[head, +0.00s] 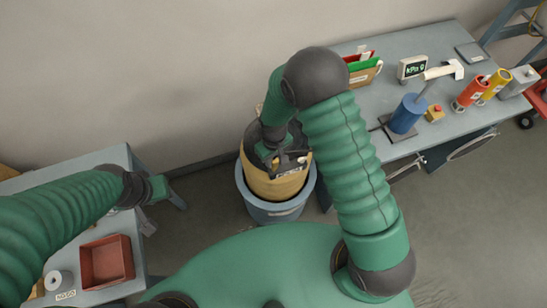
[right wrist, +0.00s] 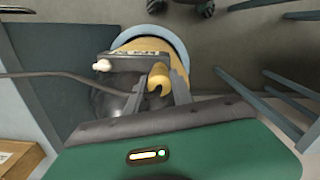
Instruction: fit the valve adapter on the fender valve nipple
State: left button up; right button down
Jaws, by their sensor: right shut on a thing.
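The fender (head: 262,188) is a yellow cylinder with a black top, standing in a blue-grey tub (head: 270,213). In the right wrist view, its dark top and yellow side (right wrist: 146,44) show behind the fingers. My right gripper (head: 280,160) is over the fender's top; in the wrist view (right wrist: 160,90) its fingers are shut on a yellow, hooked piece, which looks like the valve adapter (right wrist: 158,78). A pale stub, possibly the valve nipple (right wrist: 102,66), shows left of the adapter, apart from it in the picture. My left gripper (head: 156,190) is beside the left table; its jaws are unclear.
A dark hose (right wrist: 60,77) runs from the left towards the right gripper. The left table (head: 60,172) holds a red tray (head: 106,262) and a white roll (head: 59,282).

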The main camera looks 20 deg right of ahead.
aim_at(273, 163)
jog(key=shift+a, duration=0.1)
dwell(0.5)
jog(key=shift+f+b, duration=1.05)
jog(key=shift+f, duration=0.55)
jog(key=c, duration=1)
grip_release()
jog(key=shift+c, duration=0.2)
notch_tip(273, 163, up, 17)
jog(key=b, duration=0.1)
jog(key=shift+b, duration=0.35)
jog(key=shift+w+f, duration=0.1)
jog(key=s+d+f+m+t+b, duration=0.1)
jog(key=s+d+m+t+b, duration=0.1)
jog(key=s+d, duration=0.5)
jog(key=shift+s+m+t, duration=0.3)
jog(key=shift+s+m, duration=0.4)
jog(key=shift+s, duration=0.6)
